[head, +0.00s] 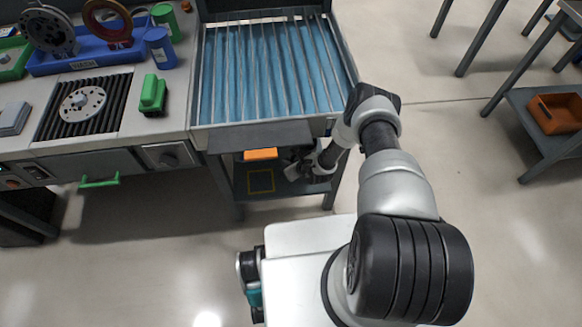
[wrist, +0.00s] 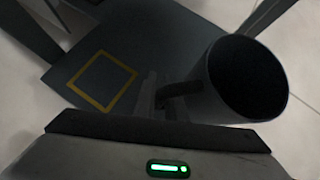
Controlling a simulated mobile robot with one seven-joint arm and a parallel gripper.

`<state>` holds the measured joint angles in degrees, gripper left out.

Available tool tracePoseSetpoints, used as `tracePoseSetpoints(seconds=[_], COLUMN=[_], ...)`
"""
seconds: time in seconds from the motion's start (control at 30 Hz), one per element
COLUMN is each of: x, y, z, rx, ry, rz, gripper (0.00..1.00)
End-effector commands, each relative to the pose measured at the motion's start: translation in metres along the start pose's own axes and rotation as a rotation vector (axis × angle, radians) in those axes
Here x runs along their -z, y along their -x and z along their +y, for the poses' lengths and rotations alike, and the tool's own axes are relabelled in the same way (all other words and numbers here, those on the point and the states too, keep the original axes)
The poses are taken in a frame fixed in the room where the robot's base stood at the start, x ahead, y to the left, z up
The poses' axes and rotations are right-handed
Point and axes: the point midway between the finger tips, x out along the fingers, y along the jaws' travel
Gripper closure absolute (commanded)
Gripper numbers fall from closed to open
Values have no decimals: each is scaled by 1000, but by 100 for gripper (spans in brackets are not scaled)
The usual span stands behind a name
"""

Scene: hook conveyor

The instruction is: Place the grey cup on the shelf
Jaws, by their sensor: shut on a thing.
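The grey cup (wrist: 214,98) shows at the right of the wrist view, with its dark open mouth tilted toward the camera. My gripper (wrist: 165,92) is shut on the cup's handle, left of the cup body. The shelf (wrist: 150,50) lies beyond and below, with a yellow square outline (wrist: 81,80) left of the cup. In the head view my gripper (head: 300,167) reaches in under the conveyor, over the right part of the low shelf (head: 290,187). The yellow square (head: 261,193) is left of it. The cup is hard to make out there, and I cannot tell whether it touches the shelf.
The blue roller conveyor (head: 270,65) stands above the shelf, with table legs at its sides. An orange object (head: 260,154) is at the shelf's back. A workbench (head: 190,110) with a green handle (head: 99,181) stands left. The floor in front is clear.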

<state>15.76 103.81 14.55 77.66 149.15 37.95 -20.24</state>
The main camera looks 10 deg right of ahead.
Motion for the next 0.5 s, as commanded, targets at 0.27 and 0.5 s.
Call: tracePoseSetpoints(seconds=[0.27,0.5], x=[22,28], y=[-22,-30], z=[0,0], rx=[2,2], ry=[-1,-1], rz=[-2,-3], gripper=[100,100])
